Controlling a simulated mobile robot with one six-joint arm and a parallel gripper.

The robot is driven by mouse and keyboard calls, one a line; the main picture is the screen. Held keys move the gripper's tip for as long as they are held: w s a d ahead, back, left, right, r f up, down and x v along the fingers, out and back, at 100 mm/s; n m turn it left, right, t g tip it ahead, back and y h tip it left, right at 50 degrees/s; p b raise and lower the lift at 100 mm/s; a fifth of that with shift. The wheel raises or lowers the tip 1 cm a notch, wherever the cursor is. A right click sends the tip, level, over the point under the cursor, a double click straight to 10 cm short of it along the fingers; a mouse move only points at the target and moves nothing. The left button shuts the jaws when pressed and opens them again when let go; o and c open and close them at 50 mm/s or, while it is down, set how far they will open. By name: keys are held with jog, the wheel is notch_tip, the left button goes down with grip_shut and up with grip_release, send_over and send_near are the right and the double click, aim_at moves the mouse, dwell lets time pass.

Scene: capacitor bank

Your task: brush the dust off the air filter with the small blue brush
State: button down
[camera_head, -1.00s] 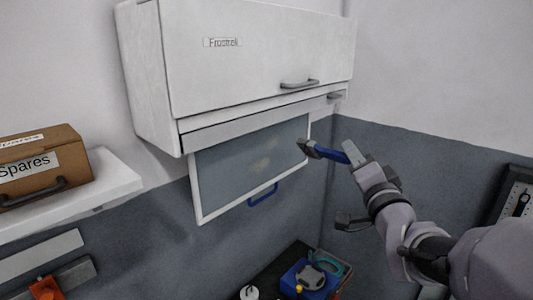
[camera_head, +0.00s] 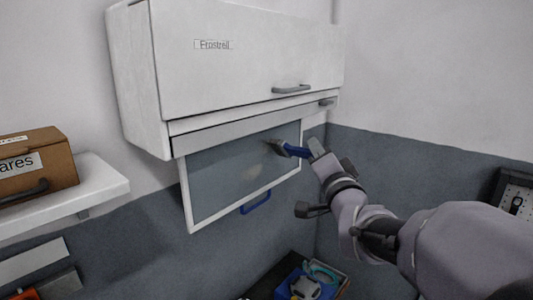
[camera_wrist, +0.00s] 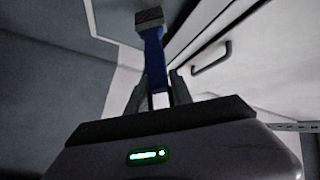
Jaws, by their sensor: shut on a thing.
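The air filter (camera_head: 225,182) is a grey panel in a white frame, hanging tilted below the white cabinet, with a blue handle at its lower edge. My gripper (camera_head: 312,152) is shut on the handle of the small blue brush (camera_head: 297,151). The brush's dark head lies over the filter's upper right part; I cannot tell if the bristles touch it. In the wrist view the blue brush (camera_wrist: 154,55) points away from my gripper (camera_wrist: 158,95), its grey head at the top.
The white cabinet (camera_head: 240,65) labelled Frostrell, with grey handles, is right above the filter. A shelf (camera_head: 90,195) with a cardboard box (camera_head: 35,165) stands at the left. A tray with blue and teal items (camera_head: 308,283) is below. The right wall is mostly clear.

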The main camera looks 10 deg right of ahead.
aim_at(305, 155)
jog(key=shift+w+a+b, duration=0.3)
jog(key=shift+w+b, duration=0.05)
jog(key=shift+w, duration=0.05)
dwell(0.4)
jog(key=f+b, duration=0.2)
jog(key=b, duration=0.1)
jog(key=shift+s+a, duration=0.2)
jog(key=shift+s, duration=0.1)
jog(key=shift+r, duration=0.2)
jog(key=shift+s+a+f+b, duration=0.1)
jog(key=shift+s+a+b, duration=0.2)
jog(key=shift+a+b, duration=0.15)
jog(key=shift+s+a+b, duration=0.25)
jog(key=shift+a+b, duration=0.05)
jog(key=shift+a, duration=0.2)
jog(key=shift+s+a, duration=0.25)
jog(key=shift+a, duration=0.05)
